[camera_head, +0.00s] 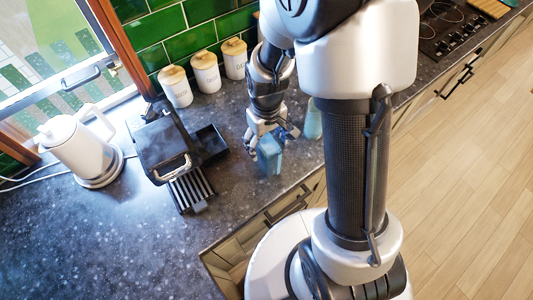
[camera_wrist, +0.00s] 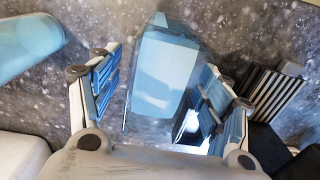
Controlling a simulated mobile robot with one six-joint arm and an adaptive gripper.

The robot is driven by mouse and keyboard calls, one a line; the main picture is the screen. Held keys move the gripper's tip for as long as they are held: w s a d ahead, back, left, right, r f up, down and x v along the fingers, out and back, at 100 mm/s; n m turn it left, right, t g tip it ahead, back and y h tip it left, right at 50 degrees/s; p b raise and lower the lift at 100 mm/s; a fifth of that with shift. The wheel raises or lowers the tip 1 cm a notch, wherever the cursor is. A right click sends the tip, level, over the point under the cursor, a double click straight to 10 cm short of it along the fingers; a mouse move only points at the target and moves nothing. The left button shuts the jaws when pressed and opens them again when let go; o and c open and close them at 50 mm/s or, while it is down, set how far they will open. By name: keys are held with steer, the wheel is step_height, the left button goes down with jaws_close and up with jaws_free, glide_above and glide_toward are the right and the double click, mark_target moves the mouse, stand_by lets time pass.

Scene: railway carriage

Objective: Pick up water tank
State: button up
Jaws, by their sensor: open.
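The water tank (camera_head: 269,158) is a translucent light-blue box standing on the dark speckled counter, right of the black coffee machine (camera_head: 163,145). My gripper (camera_head: 270,130) is above and around its upper part in the head view. In the wrist view the tank (camera_wrist: 165,72) lies between my two spread fingers, with the open gripper (camera_wrist: 160,66) on either side of it. The right finger overlaps the tank's right edge. I cannot tell whether either finger touches it. The tank's lower part is partly hidden.
A pale blue-green bottle-like object (camera_head: 313,121) stands close right of the tank; it also shows in the wrist view (camera_wrist: 27,45). The machine's ribbed drip tray (camera_head: 192,190) is left. A white kettle (camera_head: 80,148) and three lidded canisters (camera_head: 206,73) stand farther away. The front counter is clear.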

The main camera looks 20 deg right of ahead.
steer(key=shift+f, duration=0.65)
steer(key=shift+c, duration=0.4)
jaws_close()
